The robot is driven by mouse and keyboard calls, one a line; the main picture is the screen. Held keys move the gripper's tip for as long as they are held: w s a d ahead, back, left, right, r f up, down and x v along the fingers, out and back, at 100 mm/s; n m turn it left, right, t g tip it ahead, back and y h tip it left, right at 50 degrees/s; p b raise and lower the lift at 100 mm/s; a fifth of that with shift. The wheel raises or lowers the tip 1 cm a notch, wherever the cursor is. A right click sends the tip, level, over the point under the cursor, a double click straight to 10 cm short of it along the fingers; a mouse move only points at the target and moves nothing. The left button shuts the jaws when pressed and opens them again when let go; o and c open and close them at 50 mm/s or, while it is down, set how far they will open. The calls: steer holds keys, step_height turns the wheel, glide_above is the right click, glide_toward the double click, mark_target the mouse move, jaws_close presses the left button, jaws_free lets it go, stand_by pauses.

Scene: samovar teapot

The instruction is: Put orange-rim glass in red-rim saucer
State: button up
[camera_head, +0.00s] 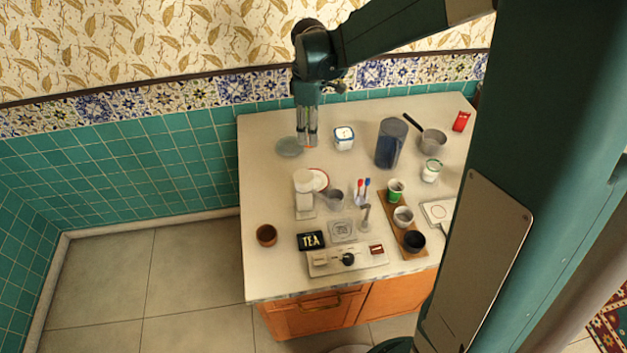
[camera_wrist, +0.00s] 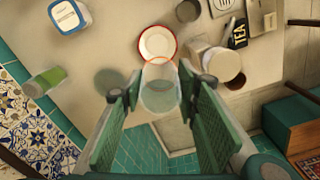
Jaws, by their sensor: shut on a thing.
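My gripper (camera_head: 307,140) hangs over the back left part of the counter. In the wrist view my gripper (camera_wrist: 160,100) is shut on a clear glass (camera_wrist: 159,92), held upside down or tilted; I cannot tell which. A thin orange rim (camera_head: 311,148) shows at its lower end in the head view. The red-rim saucer (camera_head: 320,180), white with a red edge, lies on the counter in front of the gripper, partly hidden by a white dispenser.
The white dispenser (camera_head: 304,192) stands close beside the saucer. A grey round dish (camera_head: 289,147) lies left of my gripper. A white tub (camera_head: 344,137) and a tall grey-blue cylinder (camera_head: 391,143) stand to the right.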

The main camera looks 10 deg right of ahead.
step_height(320, 180, down, 11)
steer(key=d, duration=0.1)
steer(key=shift+w, duration=0.15)
steer(key=shift+f, duration=0.15)
stand_by(0.4)
steer(key=shift+f+b, duration=0.3)
steer(key=shift+f, duration=2.7)
steer(key=shift+f, duration=0.1)
steer(key=shift+f, duration=1.75)
steer(key=shift+f+b, duration=0.2)
steer(key=shift+b, duration=0.2)
